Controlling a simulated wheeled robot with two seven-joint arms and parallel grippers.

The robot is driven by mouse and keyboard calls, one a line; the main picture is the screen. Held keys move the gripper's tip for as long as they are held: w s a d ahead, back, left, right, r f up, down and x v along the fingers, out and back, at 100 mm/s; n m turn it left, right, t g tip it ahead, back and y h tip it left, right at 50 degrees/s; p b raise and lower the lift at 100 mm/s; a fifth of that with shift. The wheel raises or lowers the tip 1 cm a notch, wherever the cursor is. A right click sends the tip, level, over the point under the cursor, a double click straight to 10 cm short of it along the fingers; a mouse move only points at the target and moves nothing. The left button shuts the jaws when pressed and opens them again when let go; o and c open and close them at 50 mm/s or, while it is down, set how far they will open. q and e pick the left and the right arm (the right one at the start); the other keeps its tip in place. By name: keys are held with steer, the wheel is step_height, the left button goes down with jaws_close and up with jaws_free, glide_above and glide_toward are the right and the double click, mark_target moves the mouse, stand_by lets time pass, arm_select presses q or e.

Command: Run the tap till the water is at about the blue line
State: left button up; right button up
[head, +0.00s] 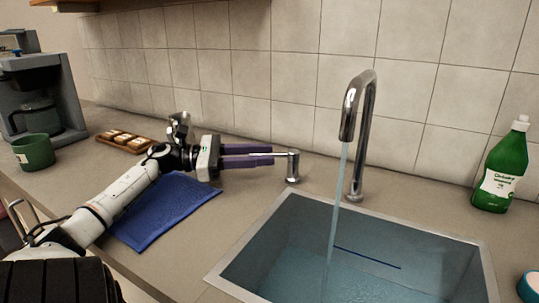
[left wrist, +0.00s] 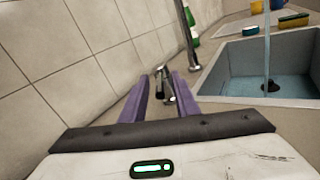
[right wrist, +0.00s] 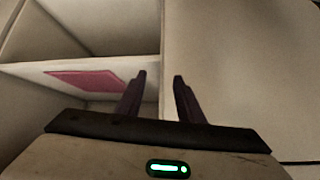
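The chrome tap (head: 358,120) is running, and a stream of water (head: 336,205) falls into the sink (head: 232,272). Bluish water (head: 350,285) covers the sink floor. The dark blue line (head: 368,258) is on the far inner wall; the water surface looks close below it, but the exact gap is hard to tell. My left gripper (head: 272,156) is at the tap lever (head: 292,163), its purple fingers on either side of the lever's end. In the left wrist view the fingers (left wrist: 161,78) are apart around the lever. My right gripper (right wrist: 160,77) is open and empty, away from the sink.
A green soap bottle (head: 502,168) stands right of the tap. A blue cloth (head: 165,212) lies under my left arm. A green mug (head: 33,152), coffee machine (head: 40,95) and wooden tray (head: 105,139) are at the left. A pink sheet (right wrist: 85,81) lies on a shelf near my right gripper.

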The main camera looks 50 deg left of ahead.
arm_select(q)
steer(key=v, duration=0.7)
steer(key=shift+s+a, duration=0.15)
steer(key=shift+s, duration=0.1)
